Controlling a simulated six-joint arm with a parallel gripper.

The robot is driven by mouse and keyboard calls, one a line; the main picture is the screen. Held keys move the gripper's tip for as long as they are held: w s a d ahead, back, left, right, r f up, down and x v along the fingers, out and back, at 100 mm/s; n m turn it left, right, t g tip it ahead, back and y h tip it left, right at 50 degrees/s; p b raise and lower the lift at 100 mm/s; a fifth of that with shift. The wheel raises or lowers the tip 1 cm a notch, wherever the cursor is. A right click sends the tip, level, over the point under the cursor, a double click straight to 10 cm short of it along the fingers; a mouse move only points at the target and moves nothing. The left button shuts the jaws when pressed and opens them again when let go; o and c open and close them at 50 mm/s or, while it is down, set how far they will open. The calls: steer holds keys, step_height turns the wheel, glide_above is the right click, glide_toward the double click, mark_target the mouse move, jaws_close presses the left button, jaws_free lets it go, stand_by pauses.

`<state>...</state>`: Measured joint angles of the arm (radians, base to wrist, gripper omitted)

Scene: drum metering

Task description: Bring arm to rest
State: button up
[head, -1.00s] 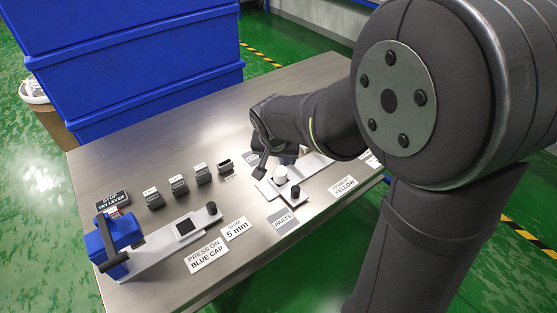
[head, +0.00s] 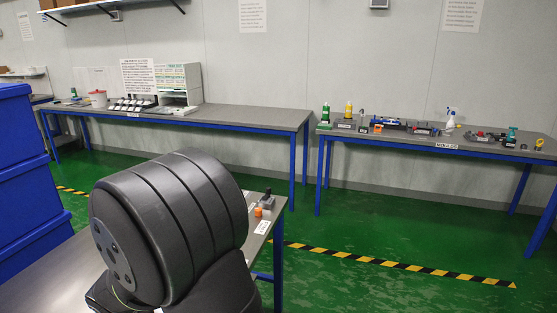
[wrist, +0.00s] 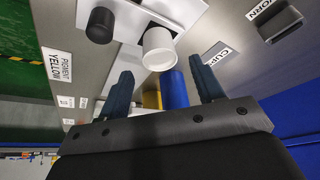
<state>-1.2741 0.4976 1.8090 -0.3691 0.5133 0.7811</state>
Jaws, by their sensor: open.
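In the wrist view my gripper (wrist: 163,85) is open, its two dark blue fingers wide apart with nothing held. A white cup (wrist: 159,50) stands on a white plate just past the fingertips, apart from them. A black knob (wrist: 100,25) is beside it on the same plate. In the head view only a thick dark joint of my arm shows at lower left; my gripper is out of that view.
The wrist view shows the steel bench (wrist: 190,45), a "PIGMENT YELLOW" label (wrist: 60,67), a "CUP" label (wrist: 217,53), a dark block (wrist: 280,24), and blue and yellow shapes behind the fingers. The head view shows blue crates (head: 25,185) at left and back benches (head: 235,118).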

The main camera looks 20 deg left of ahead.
steer(key=x, duration=0.5)
steer(key=shift+f, duration=0.2)
steer(key=shift+r, duration=0.25)
